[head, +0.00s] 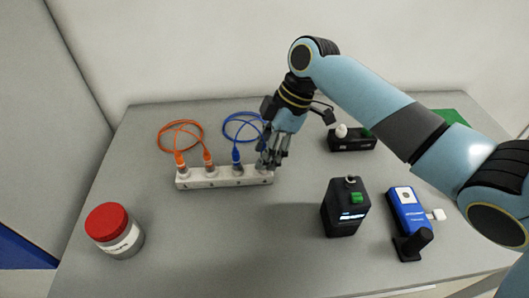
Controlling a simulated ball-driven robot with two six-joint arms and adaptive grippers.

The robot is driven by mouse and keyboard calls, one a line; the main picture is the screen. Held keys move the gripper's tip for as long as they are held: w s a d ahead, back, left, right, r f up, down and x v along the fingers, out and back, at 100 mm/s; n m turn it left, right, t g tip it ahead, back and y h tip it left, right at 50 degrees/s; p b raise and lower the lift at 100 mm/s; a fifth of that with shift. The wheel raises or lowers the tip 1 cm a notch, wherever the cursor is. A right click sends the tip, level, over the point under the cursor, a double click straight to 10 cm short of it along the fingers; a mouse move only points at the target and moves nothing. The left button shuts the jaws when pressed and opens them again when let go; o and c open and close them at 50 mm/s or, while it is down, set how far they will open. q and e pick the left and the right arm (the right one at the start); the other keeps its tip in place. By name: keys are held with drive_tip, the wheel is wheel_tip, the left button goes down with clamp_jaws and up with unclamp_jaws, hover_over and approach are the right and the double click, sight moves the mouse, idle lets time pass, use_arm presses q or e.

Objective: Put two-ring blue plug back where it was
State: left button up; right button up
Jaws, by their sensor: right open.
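A white socket strip (225,176) lies at the middle left of the bench. A blue plug (236,157) stands upright in it, right of two orange plugs. A blue cable (226,129) loops behind the strip, and a bit of blue shows at the left edge of my right gripper (271,163). That gripper points down at the strip's right end, its fingers open. Its fingers largely hide that end, so I cannot tell whether a second blue plug is seated there. Rings on the plugs are too small to count. My left gripper is out of view.
Orange plugs (181,160) and their cable (160,138) are at the left. A red-lidded jar (115,232) stands front left. A black device (345,208), a blue device (408,212) and a black box (350,142) are at the right. The front middle is clear.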

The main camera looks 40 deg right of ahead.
drive_tip(key=b+v, duration=0.1)
drive_tip(key=v, duration=1)
drive_tip(key=shift+r, duration=0.15)
